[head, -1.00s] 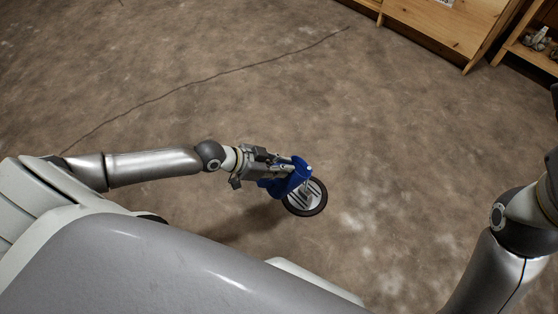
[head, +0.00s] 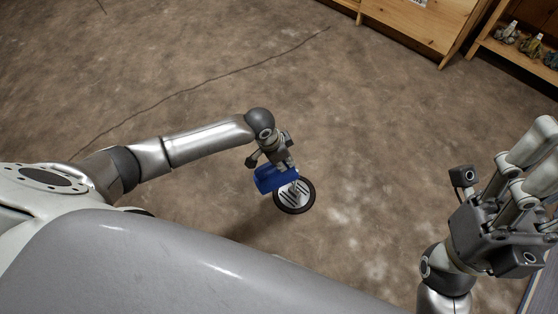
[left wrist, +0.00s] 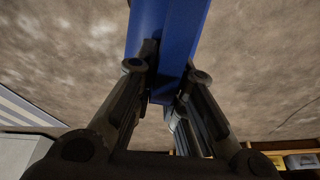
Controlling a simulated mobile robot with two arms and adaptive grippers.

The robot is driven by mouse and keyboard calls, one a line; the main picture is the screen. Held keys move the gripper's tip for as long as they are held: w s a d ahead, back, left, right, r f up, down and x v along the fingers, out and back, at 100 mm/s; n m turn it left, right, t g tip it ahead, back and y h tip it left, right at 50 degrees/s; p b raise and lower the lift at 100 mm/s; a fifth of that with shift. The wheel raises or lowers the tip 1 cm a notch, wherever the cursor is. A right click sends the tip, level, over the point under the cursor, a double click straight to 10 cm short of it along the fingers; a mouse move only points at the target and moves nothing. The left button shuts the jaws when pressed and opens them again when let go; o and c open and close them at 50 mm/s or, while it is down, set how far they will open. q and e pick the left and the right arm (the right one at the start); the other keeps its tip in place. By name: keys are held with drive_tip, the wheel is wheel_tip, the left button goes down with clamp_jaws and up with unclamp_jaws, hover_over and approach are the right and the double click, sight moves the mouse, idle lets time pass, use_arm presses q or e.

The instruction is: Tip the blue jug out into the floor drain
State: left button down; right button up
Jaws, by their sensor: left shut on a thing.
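The blue jug (head: 274,180) is held by my left gripper (head: 283,164) beside and partly over the near-left edge of the floor drain (head: 306,204). The jug looks tilted well over. The gripper hides part of it, and I cannot see its mouth or what is inside. The drain is a round grate with a dark rim and pale slotted middle. In the left wrist view the two fingers close on a narrow part of the blue jug (left wrist: 168,30). My right gripper (head: 530,165) is at the right, its fingertips not clear.
The brown stone-like floor (head: 200,80) is clear around the drain, with a long thin crack. A pine cabinet (head: 415,30) and a shelf (head: 500,60) with small items stand at the far right.

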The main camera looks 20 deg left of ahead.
use_arm(q)
drive_tip(key=shift+w+d+r+g+y+p, duration=0.3)
drive_tip(key=shift+w+d+r+p, duration=0.1)
drive_tip(key=shift+d+r, duration=0.15)
drive_tip(key=shift+w+d, duration=0.15)
drive_tip(key=shift+w, duration=0.05)
drive_tip(key=shift+w+d+r+g+y+b, duration=0.1)
drive_tip(key=shift+w+d+g+y+b, duration=0.15)
drive_tip(key=shift+w+d+g+y, duration=0.45)
drive_tip(key=shift+w+d+r+g+y+b, duration=0.15)
drive_tip(key=shift+w+d+g+y, duration=0.3)
drive_tip(key=shift+g+y, duration=0.45)
drive_tip(key=shift+a+f, duration=0.1)
